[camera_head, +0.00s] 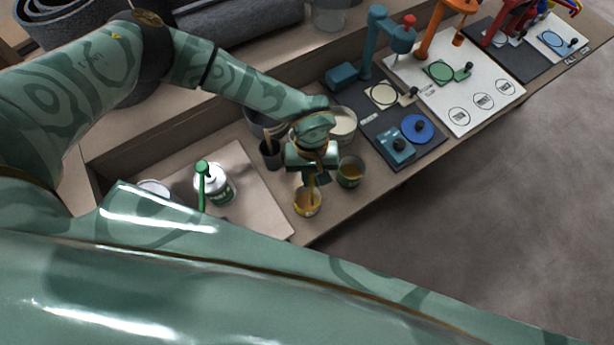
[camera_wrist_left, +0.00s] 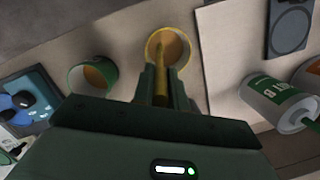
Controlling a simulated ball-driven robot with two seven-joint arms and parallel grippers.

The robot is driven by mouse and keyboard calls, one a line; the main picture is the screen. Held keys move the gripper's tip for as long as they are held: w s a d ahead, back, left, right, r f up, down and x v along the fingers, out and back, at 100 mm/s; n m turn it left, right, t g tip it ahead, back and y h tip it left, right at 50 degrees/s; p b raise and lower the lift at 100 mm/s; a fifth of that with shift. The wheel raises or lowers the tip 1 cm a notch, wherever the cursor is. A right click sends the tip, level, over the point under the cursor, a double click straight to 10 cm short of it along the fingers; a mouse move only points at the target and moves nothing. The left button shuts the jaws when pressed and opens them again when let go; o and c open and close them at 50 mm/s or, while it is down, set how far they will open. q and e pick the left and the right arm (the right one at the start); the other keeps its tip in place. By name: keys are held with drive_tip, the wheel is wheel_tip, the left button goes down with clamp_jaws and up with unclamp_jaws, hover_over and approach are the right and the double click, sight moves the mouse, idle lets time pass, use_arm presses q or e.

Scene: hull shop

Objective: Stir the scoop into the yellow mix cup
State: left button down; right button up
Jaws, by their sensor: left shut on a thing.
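The yellow mix cup (camera_head: 308,209) stands near the table's front edge, with tan-brown contents. It shows ahead of the jaws in the left wrist view (camera_wrist_left: 150,45). My left gripper (camera_head: 316,178) is above the cup, pointing down, shut on a thin yellow-tan stir stick (camera_wrist_left: 161,84). The stick's lower end reaches inside the cup; its tip is hidden in or against the contents. I cannot make out a separate scoop. My right gripper is not in view.
A green cup (camera_head: 350,177) with tan contents stands close right of the yellow one. A dark cup (camera_head: 270,155) is behind. Dark and white mats with coloured tools lie to the right.

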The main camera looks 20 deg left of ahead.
use_arm(q)
drive_tip(key=shift+a+p, duration=0.25)
drive_tip(key=shift+p, duration=0.1)
drive_tip(key=shift+s+a, duration=0.15)
drive_tip(key=shift+s, duration=0.15)
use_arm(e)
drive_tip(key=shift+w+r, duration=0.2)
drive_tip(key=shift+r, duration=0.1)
use_arm(q)
drive_tip(key=shift+r, duration=0.1)
